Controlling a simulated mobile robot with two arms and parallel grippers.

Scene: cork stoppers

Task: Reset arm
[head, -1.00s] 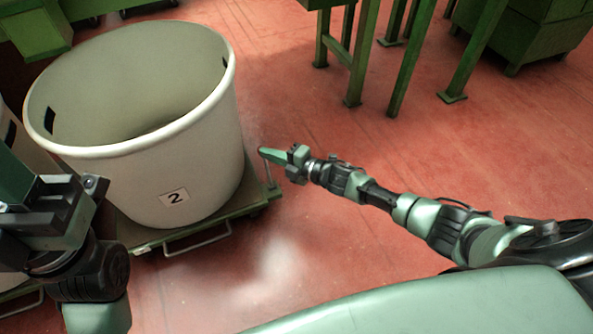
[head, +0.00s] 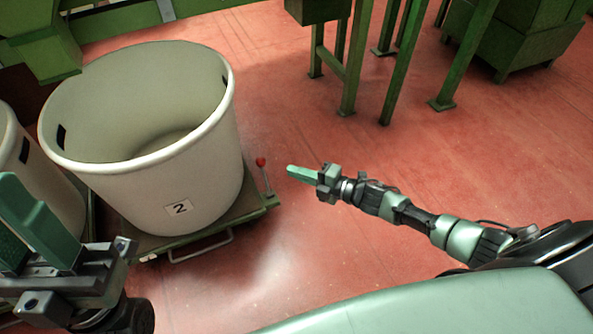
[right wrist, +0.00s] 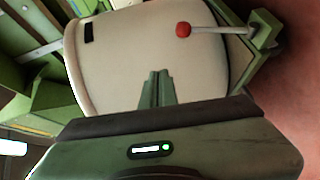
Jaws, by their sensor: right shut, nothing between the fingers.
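My right gripper (head: 290,171) is shut and empty, held out over the red floor just right of the bin's cart in the head view. Its closed green fingers also show in the right wrist view (right wrist: 157,88), in front of the bin. My left gripper (head: 32,222) is at the lower left of the head view, in front of the bins. No cork stopper is visible in either gripper.
A large cream bin (head: 190,165) marked 2 stands on a green cart (head: 250,203) with a red-knobbed lever (head: 261,163). It looks empty inside. Another bin (head: 45,180) stands at the left. Green machine legs (head: 355,60) stand behind. The red floor at right is clear.

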